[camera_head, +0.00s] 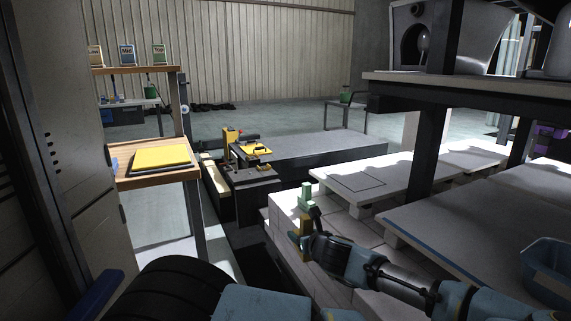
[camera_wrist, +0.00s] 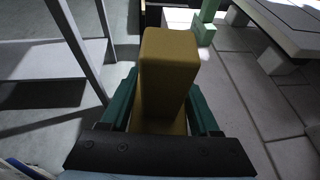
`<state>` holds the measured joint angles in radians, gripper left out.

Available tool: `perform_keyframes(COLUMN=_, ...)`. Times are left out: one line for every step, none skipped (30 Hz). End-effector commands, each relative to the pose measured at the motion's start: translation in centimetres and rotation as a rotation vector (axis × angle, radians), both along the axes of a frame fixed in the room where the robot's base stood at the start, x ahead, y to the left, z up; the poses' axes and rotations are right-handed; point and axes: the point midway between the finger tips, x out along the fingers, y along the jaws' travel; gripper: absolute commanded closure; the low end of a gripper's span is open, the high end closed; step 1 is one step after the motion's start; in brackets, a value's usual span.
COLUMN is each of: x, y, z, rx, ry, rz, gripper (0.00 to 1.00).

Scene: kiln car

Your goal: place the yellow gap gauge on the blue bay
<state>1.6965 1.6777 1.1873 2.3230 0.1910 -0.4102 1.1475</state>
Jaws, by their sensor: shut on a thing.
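My gripper (camera_head: 303,238) is shut on the yellow gap gauge (camera_wrist: 168,75), a plain yellow block that stands up between its two dark green fingers in the wrist view. I cannot make out for sure which surface is the blue bay.
A wooden table (camera_head: 125,180) at left bears a yellow slab on a dark tray. A yellow and black fixture (camera_head: 240,152) stands behind the deck. Pale slabs (camera_head: 365,184) on short posts, a dark-framed shelf and a blue bin (camera_head: 547,285) are at right.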

Motion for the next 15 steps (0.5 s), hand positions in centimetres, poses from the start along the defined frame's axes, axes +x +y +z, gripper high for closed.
perform_keyframes(x=0.3, y=1.0, z=-0.8, rx=0.004, ry=-0.001, rz=-0.007, gripper=1.0)
perform_keyframes(x=0.4, y=1.4, z=-1.3, rx=0.003, ry=0.0, rz=-0.015, gripper=1.0)
perform_keyframes(x=0.6, y=2.1, z=-2.0, rx=0.003, ry=0.0, rz=-0.029, gripper=1.0)
perform_keyframes(x=0.8, y=2.7, z=-2.6, rx=0.004, ry=0.0, rz=-0.041, gripper=1.0)
perform_keyframes(x=1.0, y=3.3, z=-3.2, rx=0.002, ry=0.0, rz=-0.054, gripper=1.0)
perform_keyframes(x=1.3, y=4.4, z=-4.0, rx=0.0, ry=0.0, rz=-0.075, gripper=1.0)
perform_keyframes(x=1.5, y=5.2, z=-4.6, rx=-0.001, ry=0.001, rz=-0.092, gripper=1.0)
perform_keyframes(x=1.6, y=5.8, z=-5.0, rx=-0.004, ry=-0.001, rz=-0.107, gripper=1.0)
perform_keyframes(x=1.8, y=6.6, z=-5.4, rx=-0.005, ry=-0.001, rz=-0.128, gripper=1.0)
perform_keyframes(x=1.9, y=7.1, z=-5.6, rx=-0.006, ry=-0.002, rz=-0.143, gripper=1.0)
perform_keyframes(x=2.1, y=7.7, z=-5.8, rx=-0.005, ry=-0.003, rz=-0.156, gripper=1.0)
perform_keyframes(x=2.2, y=8.4, z=-6.0, rx=-0.007, ry=-0.003, rz=-0.172, gripper=1.0)
perform_keyframes(x=2.3, y=8.9, z=-6.1, rx=-0.006, ry=-0.004, rz=-0.183, gripper=1.0)
perform_keyframes(x=2.3, y=9.3, z=-6.2, rx=-0.007, ry=-0.004, rz=-0.194, gripper=1.0)
perform_keyframes(x=2.4, y=9.8, z=-6.3, rx=-0.005, ry=-0.005, rz=-0.209, gripper=1.0)
